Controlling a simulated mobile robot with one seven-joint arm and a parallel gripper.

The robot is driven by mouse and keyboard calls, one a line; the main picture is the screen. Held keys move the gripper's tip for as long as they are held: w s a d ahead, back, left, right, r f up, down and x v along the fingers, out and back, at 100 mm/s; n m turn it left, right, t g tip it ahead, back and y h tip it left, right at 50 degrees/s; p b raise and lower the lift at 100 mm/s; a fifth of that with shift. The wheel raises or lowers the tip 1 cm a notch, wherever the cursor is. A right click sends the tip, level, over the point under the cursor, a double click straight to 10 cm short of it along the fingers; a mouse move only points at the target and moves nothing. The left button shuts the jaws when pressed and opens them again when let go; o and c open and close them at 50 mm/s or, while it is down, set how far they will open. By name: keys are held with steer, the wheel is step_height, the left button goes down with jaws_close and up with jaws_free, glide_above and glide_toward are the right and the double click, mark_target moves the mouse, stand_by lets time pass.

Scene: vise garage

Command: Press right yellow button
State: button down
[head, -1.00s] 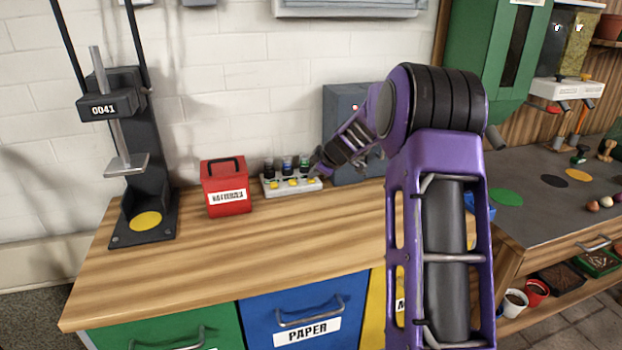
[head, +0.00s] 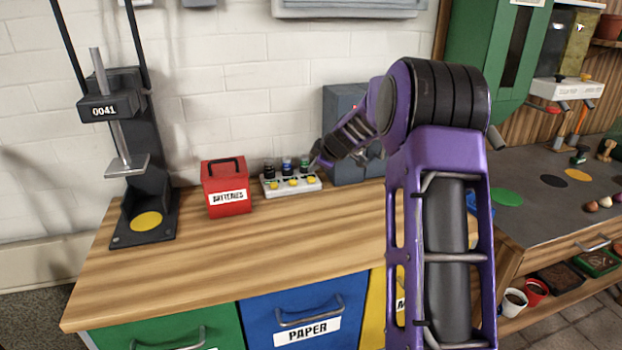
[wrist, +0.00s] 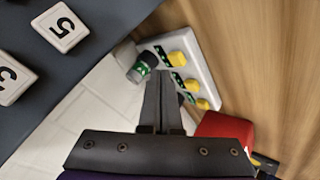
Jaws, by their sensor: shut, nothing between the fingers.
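A white panel (head: 291,193) with three yellow buttons in a row sits at the back of the wooden bench. The right yellow button (head: 311,181) is at the panel's right end; in the wrist view it is the large one (wrist: 176,59) farthest from the red box. My gripper (head: 316,164) is shut and empty. It looks to be just above the right button, apart from it. In the wrist view my closed fingers (wrist: 160,76) point just beside that button, near a dark jar with a green label (wrist: 142,68).
Several dark jars (head: 287,164) stand behind the buttons. A red batteries box (head: 226,187) is left of the panel. A grey cabinet (head: 343,108) is behind my gripper. A press (head: 127,150) stands at the left. The bench front (head: 240,250) is clear.

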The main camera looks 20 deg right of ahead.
step_height(320, 180, up, 5)
steer(key=shift+f+p, duration=0.1)
steer(key=shift+p, duration=0.8)
